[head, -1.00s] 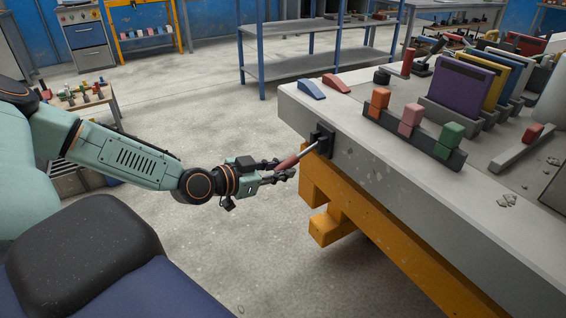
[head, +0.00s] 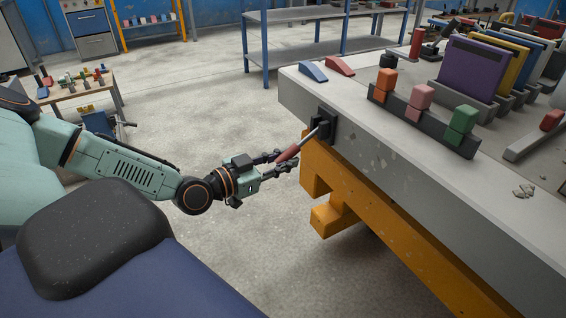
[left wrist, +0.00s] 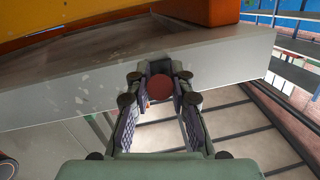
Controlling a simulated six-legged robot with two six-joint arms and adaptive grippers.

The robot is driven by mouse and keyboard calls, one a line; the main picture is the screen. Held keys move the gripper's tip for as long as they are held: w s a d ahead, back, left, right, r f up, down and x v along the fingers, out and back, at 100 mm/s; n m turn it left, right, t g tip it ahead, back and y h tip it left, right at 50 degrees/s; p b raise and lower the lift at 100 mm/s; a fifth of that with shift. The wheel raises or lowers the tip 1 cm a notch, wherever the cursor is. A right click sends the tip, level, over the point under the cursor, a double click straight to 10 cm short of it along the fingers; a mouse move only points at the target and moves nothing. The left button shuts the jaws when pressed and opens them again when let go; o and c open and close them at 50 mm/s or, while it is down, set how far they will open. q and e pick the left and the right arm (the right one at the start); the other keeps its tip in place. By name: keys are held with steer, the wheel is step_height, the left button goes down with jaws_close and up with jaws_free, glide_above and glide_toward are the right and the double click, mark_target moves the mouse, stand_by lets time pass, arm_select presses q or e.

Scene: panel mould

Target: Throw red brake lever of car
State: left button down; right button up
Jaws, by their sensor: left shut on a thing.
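The brake lever has a red handle (head: 288,152) on a thin metal rod. The rod slants up and right to a black bracket (head: 326,124) on the side of the grey car slab. My left gripper (head: 279,162) is shut on the handle's lower left end, its fingers on both sides of it. In the left wrist view the handle's round red end (left wrist: 160,88) shows between the fingers of my left gripper (left wrist: 160,80). The fingers hide part of the handle. My right gripper is in neither view.
The grey slab (head: 400,185) rests on an orange frame (head: 385,225). On top are blue and red wedges, a dark rack with orange, pink and green blocks (head: 460,130), and upright coloured panels. Open floor lies below and left of the lever.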

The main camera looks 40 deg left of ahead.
arm_select(q)
steer(key=shift+d, duration=0.1)
stand_by(0.3)
steer(key=c, duration=1.3)
jaws_free()
steer(key=shift+s, duration=0.1)
steer(key=shift+o, duration=0.7)
